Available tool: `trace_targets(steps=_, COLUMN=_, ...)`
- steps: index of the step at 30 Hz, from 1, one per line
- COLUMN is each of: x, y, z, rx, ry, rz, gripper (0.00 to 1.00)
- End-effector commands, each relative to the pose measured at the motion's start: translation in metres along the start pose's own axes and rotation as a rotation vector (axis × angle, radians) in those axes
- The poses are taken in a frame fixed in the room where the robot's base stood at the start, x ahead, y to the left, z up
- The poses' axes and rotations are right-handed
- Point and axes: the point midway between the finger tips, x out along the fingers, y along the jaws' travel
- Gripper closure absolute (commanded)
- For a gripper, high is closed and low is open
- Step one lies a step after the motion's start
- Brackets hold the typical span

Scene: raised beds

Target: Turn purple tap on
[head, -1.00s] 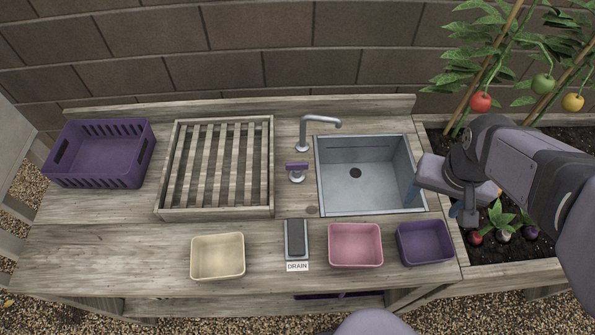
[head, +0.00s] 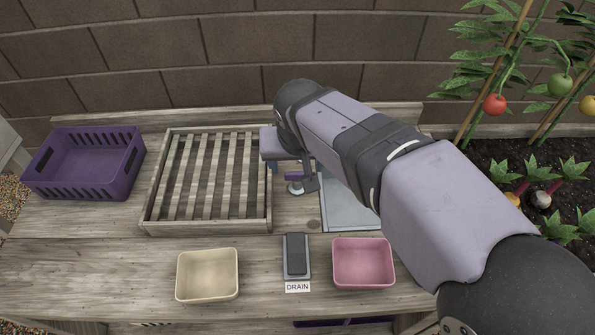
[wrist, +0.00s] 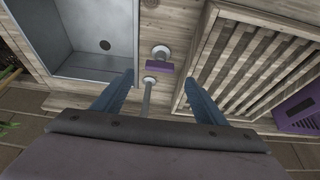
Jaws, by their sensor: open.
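The purple tap handle (head: 293,177) sits on a short round metal base between the sink and the slatted rack. In the head view my gripper and arm partly cover it. In the wrist view the purple handle (wrist: 160,68) lies between my open fingers, apart from both. My gripper (head: 288,170) is open and empty, above and close to the handle; its blue fingers (wrist: 160,82) point toward the counter in the wrist view. The grey metal spout (wrist: 148,95) shows between the fingers, nearer my palm. The head view hides the spout behind my arm.
The metal sink (head: 345,214) is mostly behind my arm. The slatted rack (head: 208,228) is left of the handle. A purple crate (head: 85,180) stands far left. A cream tub (head: 207,290), the DRAIN pedal (head: 297,258) and a pink tub (head: 363,278) line the front.

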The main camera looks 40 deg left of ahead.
Motion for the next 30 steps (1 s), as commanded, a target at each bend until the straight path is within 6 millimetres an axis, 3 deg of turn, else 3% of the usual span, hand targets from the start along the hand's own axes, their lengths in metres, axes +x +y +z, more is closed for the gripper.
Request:
trace_targets(steps=13, x=0.054, y=0.001, z=0.001, rx=0.001, ry=-0.002, rz=0.001, gripper=0.34)
trace_targets(steps=26, x=0.064, y=0.001, z=0.000, rx=0.000, ry=0.000, rz=0.000, gripper=0.34)
trace_targets(steps=30, x=0.063, y=0.001, z=0.001, rx=0.000, ry=0.000, rz=0.000, gripper=0.63)
